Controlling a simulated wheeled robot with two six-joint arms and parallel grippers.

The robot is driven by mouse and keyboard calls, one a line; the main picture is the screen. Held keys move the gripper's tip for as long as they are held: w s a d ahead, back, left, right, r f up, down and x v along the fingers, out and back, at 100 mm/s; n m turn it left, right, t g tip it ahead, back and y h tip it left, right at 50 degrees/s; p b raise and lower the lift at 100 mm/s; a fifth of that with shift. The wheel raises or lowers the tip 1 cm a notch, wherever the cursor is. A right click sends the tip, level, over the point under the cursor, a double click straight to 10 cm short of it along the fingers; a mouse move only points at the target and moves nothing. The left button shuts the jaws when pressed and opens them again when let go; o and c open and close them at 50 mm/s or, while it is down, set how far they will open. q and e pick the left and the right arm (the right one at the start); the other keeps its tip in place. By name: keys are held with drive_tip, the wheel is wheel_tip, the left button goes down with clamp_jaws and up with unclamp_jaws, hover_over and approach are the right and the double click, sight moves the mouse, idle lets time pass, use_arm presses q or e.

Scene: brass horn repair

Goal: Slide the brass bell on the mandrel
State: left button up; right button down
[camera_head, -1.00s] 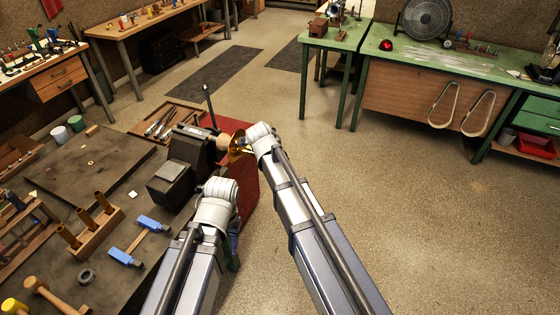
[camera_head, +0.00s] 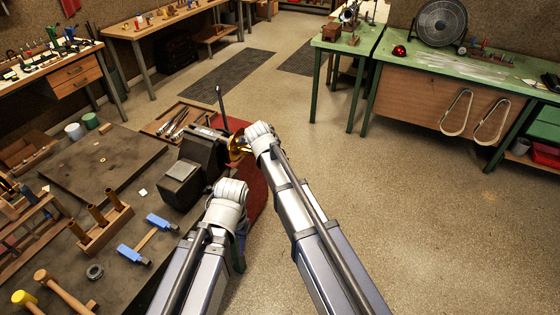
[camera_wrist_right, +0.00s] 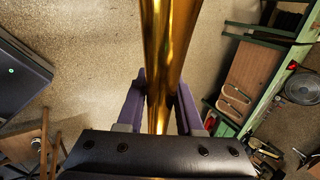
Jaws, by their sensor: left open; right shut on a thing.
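The brass bell (camera_head: 236,150) shows as a small gold piece right of a dark bench block (camera_head: 206,150). In the right wrist view the bell (camera_wrist_right: 168,60) is a shiny gold tube running up between two purple fingers. My right gripper (camera_wrist_right: 165,105) is shut on it. A short tan piece between block and bell may be the mandrel; it is mostly hidden, and I cannot tell whether the bell is around it. My left gripper (camera_head: 241,238) is open, low beside the bench edge and apart from the bell, largely hidden by its own wrist.
A dark bench (camera_head: 100,165) at left holds a rack of brass tubes (camera_head: 105,228), a blue-ended tool (camera_head: 148,240), mallets and a tool tray (camera_head: 175,122). A thin lever (camera_head: 221,106) stands up behind the block. Open floor (camera_head: 430,210) lies to the right.

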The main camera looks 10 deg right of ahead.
drive_tip(key=shift+w+a, duration=0.5)
drive_tip(key=shift+a, duration=0.25)
drive_tip(key=shift+w+a, duration=0.5)
drive_tip(key=shift+a, duration=0.2)
drive_tip(key=shift+c, duration=2.4)
unclamp_jaws()
drive_tip(key=shift+s+r, duration=0.1)
drive_tip(key=p+v, duration=0.6)
drive_tip(key=v, duration=0.1)
drive_tip(key=shift+r+p, duration=0.3)
drive_tip(key=shift+p, duration=0.1)
drive_tip(key=shift+s+a, duration=0.1)
drive_tip(key=shift+f, duration=0.1)
